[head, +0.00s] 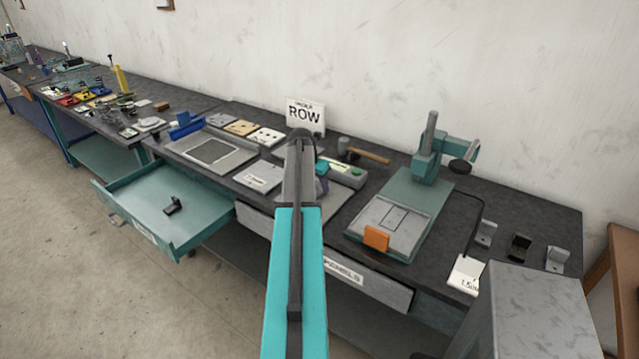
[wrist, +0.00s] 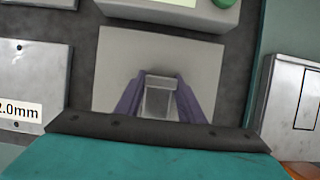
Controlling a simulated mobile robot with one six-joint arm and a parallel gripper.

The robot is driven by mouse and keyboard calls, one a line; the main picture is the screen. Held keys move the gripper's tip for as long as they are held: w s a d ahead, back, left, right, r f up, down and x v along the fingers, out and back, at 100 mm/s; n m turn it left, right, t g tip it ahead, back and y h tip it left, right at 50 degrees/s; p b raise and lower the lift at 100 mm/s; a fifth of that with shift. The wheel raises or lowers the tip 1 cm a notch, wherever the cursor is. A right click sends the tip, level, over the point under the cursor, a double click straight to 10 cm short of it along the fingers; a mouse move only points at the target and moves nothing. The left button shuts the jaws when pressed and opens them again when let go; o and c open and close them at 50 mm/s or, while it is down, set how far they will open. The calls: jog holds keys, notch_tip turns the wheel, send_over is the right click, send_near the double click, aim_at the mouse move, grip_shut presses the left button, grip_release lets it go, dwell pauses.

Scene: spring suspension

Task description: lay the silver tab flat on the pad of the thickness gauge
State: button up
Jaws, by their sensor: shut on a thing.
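In the wrist view, the silver tab (wrist: 160,100) sits between the purple fingers of my gripper (wrist: 160,92), which is shut on it. The thickness gauge's pale grey pad (wrist: 125,60) lies behind and below the tab. Whether the tab touches the pad cannot be told. The gauge's display edge (wrist: 170,8) and green button (wrist: 226,3) show at the top. In the head view, the gauge (head: 346,172) stands mid-bench, partly hidden by my arm. My gripper (head: 321,176) is mostly hidden there, and the tab cannot be seen.
A press stand (head: 398,205) with an orange block (head: 376,238) is right of the gauge. Several small brackets (head: 520,247) stand farther right. A plate marked 2.0mm (wrist: 30,80) lies left of the pad. A teal drawer (head: 165,205) hangs open at left. A hammer (head: 365,152) lies behind.

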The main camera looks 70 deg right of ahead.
jog(key=shift+f, duration=0.1)
jog(key=o, duration=1.1)
jog(key=shift+o, duration=0.2)
jog(key=b+v, duration=0.3)
jog(key=v, duration=0.9)
jog(key=shift+a, duration=0.1)
